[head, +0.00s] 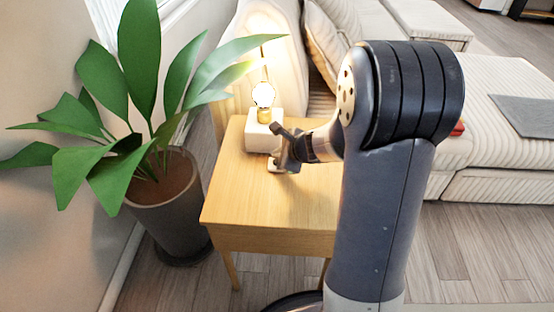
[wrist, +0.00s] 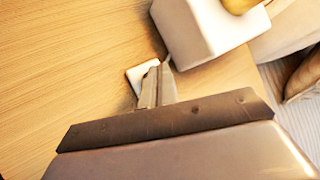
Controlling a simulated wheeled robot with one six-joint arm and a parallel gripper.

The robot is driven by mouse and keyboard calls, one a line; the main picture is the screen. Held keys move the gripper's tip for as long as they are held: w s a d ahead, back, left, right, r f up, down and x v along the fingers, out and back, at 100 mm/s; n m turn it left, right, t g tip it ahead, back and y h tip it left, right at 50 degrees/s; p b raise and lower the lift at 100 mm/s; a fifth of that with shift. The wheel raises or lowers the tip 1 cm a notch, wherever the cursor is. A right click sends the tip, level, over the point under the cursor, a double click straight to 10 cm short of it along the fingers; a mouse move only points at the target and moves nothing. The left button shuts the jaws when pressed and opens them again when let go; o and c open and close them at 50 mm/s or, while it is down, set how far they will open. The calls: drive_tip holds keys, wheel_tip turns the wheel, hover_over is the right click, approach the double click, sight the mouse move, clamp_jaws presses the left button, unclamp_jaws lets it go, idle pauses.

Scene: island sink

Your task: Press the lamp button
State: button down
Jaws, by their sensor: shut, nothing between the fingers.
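The lamp (head: 263,130) stands on the wooden side table, with a white block base, a brass neck and a bright, glowing bulb (head: 263,94). Its white base (wrist: 205,35) fills the upper middle of the wrist view. A small white square button (wrist: 138,74) lies flat on the table beside the base. My gripper (head: 275,166) is shut and empty, low over the table in front of the lamp. In the wrist view my fingertips (wrist: 154,70) are at the button and hide part of it; I cannot tell whether they touch it.
The wooden table (head: 235,205) is otherwise clear on its left and front. A potted plant (head: 165,200) stands left of it, with leaves reaching towards the lamp. A cream sofa (head: 505,135) with cushions is behind and to the right.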

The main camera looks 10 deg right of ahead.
wheel_tip(320, 180, up, 6)
drive_tip(key=p, duration=0.5)
drive_tip(key=shift+f, duration=0.1)
idle(0.4)
